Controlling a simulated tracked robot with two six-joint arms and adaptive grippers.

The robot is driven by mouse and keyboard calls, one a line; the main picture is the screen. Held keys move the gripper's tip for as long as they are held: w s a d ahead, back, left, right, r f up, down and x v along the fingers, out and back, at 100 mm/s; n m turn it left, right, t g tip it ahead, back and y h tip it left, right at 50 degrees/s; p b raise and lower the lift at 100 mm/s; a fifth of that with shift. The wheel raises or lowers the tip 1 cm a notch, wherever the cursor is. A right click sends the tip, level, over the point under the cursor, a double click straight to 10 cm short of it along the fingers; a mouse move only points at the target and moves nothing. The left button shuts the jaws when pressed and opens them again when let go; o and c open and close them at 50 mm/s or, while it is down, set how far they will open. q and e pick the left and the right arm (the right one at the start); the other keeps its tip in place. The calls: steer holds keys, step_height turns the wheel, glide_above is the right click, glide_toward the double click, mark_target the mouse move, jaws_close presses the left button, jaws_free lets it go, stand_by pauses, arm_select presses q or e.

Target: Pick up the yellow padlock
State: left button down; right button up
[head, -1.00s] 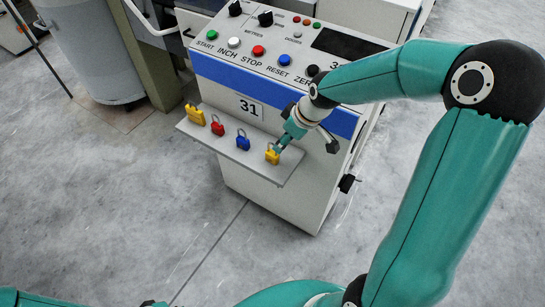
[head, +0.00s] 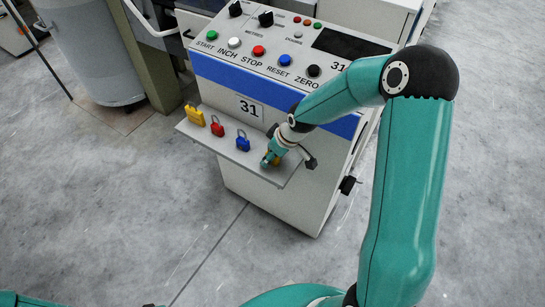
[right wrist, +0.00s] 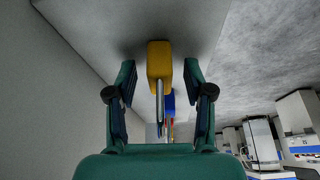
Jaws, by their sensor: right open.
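The yellow padlock (right wrist: 160,60) is between the two fingers of my right gripper (right wrist: 159,78) in the right wrist view. The fingers stand open on either side of it, with gaps showing, and its metal shackle points toward the palm. In the head view my right gripper (head: 269,161) is at the right end of the shelf (head: 222,147) and hides most of this padlock. The shelf is on the front of the white machine. My left gripper does not show clearly in any view.
A blue padlock (head: 243,143), a red padlock (head: 217,129) and another yellow lock-like item (head: 195,116) stand along the shelf to the left. The control panel with buttons (head: 258,51) is above. A black knob (head: 347,185) sticks out at the machine's right side.

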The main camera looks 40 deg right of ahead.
jaws_close()
steer(key=shift+r, duration=0.2)
